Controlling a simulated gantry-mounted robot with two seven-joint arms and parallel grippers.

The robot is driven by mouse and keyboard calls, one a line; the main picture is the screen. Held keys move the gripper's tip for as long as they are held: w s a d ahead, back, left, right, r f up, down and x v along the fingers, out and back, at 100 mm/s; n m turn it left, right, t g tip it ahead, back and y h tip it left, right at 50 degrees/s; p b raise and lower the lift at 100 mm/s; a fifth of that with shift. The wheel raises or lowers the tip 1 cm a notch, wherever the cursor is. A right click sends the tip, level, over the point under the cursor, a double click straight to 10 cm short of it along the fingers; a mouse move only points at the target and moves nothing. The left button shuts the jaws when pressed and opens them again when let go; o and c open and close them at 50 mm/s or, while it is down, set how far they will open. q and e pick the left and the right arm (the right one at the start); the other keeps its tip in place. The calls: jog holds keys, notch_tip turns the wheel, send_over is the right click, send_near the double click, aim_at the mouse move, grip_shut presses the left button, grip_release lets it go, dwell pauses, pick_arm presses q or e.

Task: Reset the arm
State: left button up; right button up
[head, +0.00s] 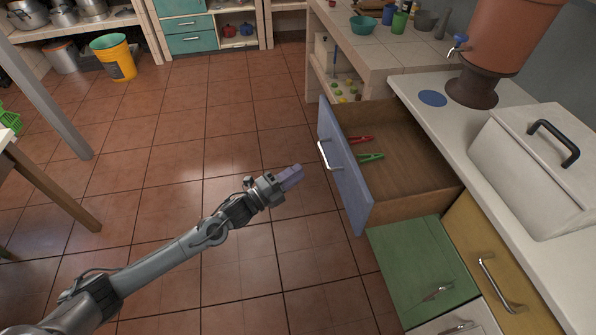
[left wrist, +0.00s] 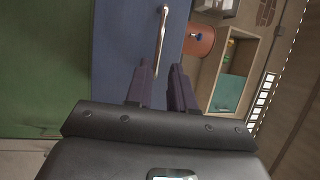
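My left gripper (head: 292,177) hangs in the air over the floor, left of the open blue drawer (head: 344,172) and apart from its silver handle (head: 323,155). In the left wrist view its two dark fingers (left wrist: 161,88) stand apart with nothing between them. Beyond them are the blue drawer front (left wrist: 122,50) and the handle (left wrist: 160,38). My left arm reaches in from the lower left. My right gripper is in neither view.
The pulled-out drawer holds a red item (head: 361,139) and a green item (head: 371,156). A green drawer (head: 415,262) is below it. A white counter (head: 480,125) bears a lidded box (head: 530,165) and a terracotta dispenser (head: 510,35). The tiled floor (head: 190,130) left of the drawer is clear.

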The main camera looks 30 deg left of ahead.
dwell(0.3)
pick_arm(q)
jog(key=s+d+f+n+g+y+p, duration=0.1)
jog(key=s+d+f+n+y+p, duration=0.15)
jog(key=s+d+n, duration=0.4)
jog(key=s+d+f+n+g+y+p, duration=0.2)
jog(key=s+d+f+n+p, duration=0.15)
jog(key=s, duration=0.55)
jog(key=s+a+r+n+g+y+p, duration=0.1)
jog(key=s+r+n+g+y, duration=0.1)
jog(key=s+n+g, duration=0.55)
jog(key=s+a+r+n+g+y+p, duration=0.1)
jog(key=s+r+n+g+y+p, duration=0.2)
jog(key=s, duration=0.7)
notch_tip(320, 180, up, 36)
jog(key=g+h+p, duration=0.1)
jog(key=p, duration=3.4)
jog(key=shift+f, duration=0.2)
